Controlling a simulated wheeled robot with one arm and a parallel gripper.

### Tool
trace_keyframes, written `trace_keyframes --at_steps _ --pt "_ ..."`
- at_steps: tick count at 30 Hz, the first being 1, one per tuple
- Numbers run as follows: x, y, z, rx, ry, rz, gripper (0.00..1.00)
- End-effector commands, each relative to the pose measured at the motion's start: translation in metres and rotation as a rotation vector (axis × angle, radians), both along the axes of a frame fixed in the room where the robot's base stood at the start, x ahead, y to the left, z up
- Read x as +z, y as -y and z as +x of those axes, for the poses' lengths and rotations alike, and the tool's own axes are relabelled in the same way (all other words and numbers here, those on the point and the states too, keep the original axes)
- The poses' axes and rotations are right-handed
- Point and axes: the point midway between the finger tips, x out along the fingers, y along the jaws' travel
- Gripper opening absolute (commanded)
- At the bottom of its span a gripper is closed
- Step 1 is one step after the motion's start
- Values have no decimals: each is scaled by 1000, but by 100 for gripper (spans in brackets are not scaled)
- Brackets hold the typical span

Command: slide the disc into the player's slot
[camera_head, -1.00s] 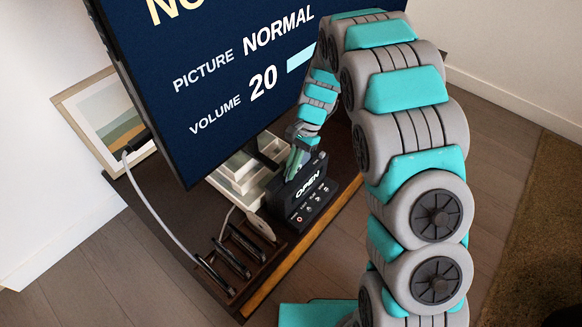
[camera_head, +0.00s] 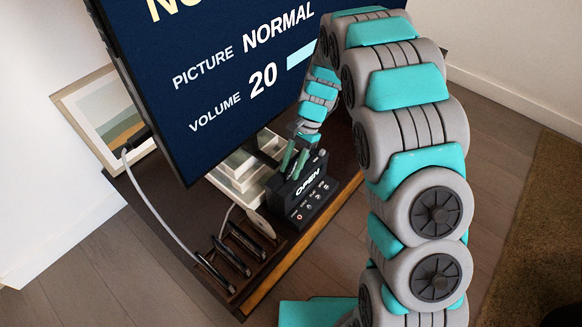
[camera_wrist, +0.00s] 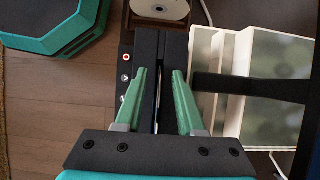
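The black player (camera_head: 300,200), marked OPEN, stands on the dark cabinet with its buttons toward the front. In the wrist view its dark slot (camera_wrist: 161,65) runs lengthwise along the top. My gripper (camera_head: 294,160) is just above the player; its two green fingers are spread apart. The wrist view shows my gripper (camera_wrist: 161,72) with one finger on each side of the slot line. A thin pale line shows between the fingers; I cannot tell whether it is a disc edge.
A rack (camera_head: 237,252) with several dark cases stands left of the player. The large screen (camera_head: 215,85) rises behind. Pale stacked boxes (camera_head: 240,165) lie beside the player, and a framed picture (camera_head: 107,115) leans on the wall. A cable runs along the cabinet's left.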

Motion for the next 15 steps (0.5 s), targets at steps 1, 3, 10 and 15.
trace_keyframes --at_steps 1,3,10,15 --pt "4 1 3 -1 3 0 38" --pt "11 4 6 -2 5 0 38" --pt "44 14 20 -2 8 -1 38" --pt "61 20 26 0 2 -1 38"
